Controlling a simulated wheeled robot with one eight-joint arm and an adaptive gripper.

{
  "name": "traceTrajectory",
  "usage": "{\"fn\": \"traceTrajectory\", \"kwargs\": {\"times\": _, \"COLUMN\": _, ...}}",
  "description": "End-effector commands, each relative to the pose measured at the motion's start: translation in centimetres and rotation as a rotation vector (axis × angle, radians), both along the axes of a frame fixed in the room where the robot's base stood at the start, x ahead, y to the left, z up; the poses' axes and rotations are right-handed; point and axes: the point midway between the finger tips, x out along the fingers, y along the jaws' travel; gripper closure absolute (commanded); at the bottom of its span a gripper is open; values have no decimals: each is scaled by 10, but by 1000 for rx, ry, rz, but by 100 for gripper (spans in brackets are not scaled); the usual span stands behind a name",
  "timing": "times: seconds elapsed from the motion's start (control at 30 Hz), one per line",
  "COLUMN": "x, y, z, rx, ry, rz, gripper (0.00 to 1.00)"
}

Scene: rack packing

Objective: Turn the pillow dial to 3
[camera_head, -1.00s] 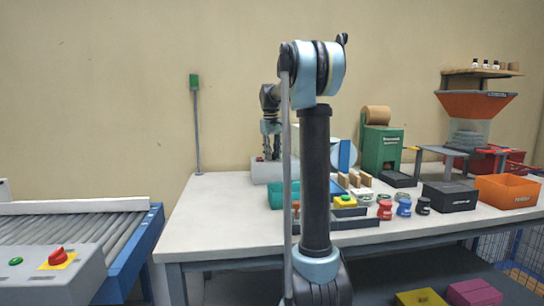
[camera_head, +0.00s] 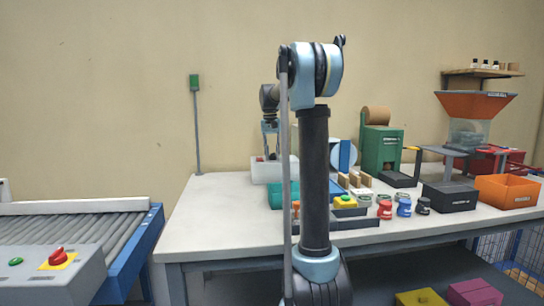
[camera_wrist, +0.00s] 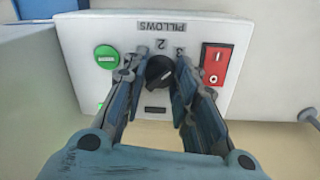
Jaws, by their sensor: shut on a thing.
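The pillow dial (camera_wrist: 160,72) is a round black knob on a light panel (camera_wrist: 82,40) marked PILLOWS. The numbers 2 and 3 are printed beside it and appear upside down in the wrist view. My gripper (camera_wrist: 158,68) is shut on the dial, with one finger on each side. The fingers hide part of the dial's surroundings, and I cannot tell for sure which number it points to. In the head view my gripper (camera_head: 270,153) is low at the white machine (camera_head: 262,174) at the back of the table, partly behind my arm.
A green button (camera_wrist: 106,56) and a red rocker switch (camera_wrist: 215,64) flank the dial. A teal bin (camera_head: 276,195) stands in front of the machine. Jars, a black box (camera_head: 450,196) and an orange bin (camera_head: 507,191) stand to the right. The table's left part is clear.

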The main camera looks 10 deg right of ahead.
Motion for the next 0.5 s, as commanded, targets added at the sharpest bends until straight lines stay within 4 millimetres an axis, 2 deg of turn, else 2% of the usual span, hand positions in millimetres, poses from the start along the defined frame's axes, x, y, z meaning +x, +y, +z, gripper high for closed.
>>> {"fn": "traceTrajectory", "kwargs": {"times": 0.4, "x": 3, "y": 0, "z": 1, "rx": 1, "ry": -6, "rz": -6, "gripper": 97}}
{"fn": "traceTrajectory", "kwargs": {"times": 0.43, "x": 3, "y": 0, "z": 1, "rx": 1, "ry": -6, "rz": -6, "gripper": 71}}
{"fn": "traceTrajectory", "kwargs": {"times": 0.5, "x": 3, "y": 0, "z": 1, "rx": 1, "ry": -6, "rz": -6, "gripper": 55}}
